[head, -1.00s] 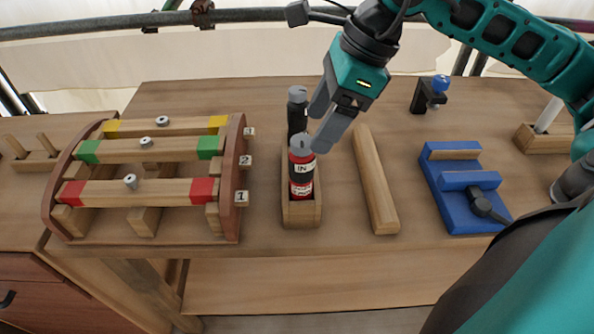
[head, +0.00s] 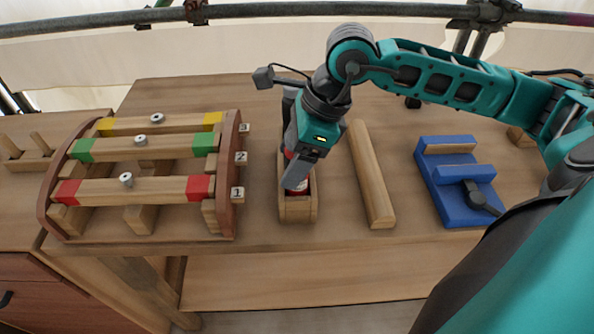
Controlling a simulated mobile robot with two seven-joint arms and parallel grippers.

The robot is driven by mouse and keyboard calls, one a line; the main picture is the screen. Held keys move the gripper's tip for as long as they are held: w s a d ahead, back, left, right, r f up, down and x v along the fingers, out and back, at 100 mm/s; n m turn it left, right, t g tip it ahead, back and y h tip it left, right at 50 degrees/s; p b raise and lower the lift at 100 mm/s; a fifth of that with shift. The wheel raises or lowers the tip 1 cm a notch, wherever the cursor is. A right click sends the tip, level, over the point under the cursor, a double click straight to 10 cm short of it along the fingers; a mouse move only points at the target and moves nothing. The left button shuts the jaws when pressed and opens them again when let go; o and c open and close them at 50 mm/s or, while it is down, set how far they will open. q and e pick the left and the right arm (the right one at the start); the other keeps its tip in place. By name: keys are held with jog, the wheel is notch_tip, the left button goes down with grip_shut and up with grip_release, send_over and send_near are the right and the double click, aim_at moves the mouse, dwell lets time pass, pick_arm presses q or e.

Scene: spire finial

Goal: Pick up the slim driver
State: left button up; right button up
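My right gripper (head: 297,178) points down over the narrow wooden holder (head: 298,214) in the middle of the table. Its fingers reach down at the red-labelled bottle (head: 297,190) in the holder and hide most of it. I cannot tell whether they are closed on it. The other, dark bottle in the holder is hidden behind the gripper. I cannot make out for sure which thing is the slim driver. My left gripper is not in view.
A curved wooden rack (head: 228,188) with red, green and yellow ended bars stands at left. A wooden bar (head: 371,180) lies right of the holder. A blue fixture (head: 459,190) with a dark knob stands farther right. The back left of the table is clear.

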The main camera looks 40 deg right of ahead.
jog(key=shift+r, duration=0.1)
jog(key=c, duration=1.3)
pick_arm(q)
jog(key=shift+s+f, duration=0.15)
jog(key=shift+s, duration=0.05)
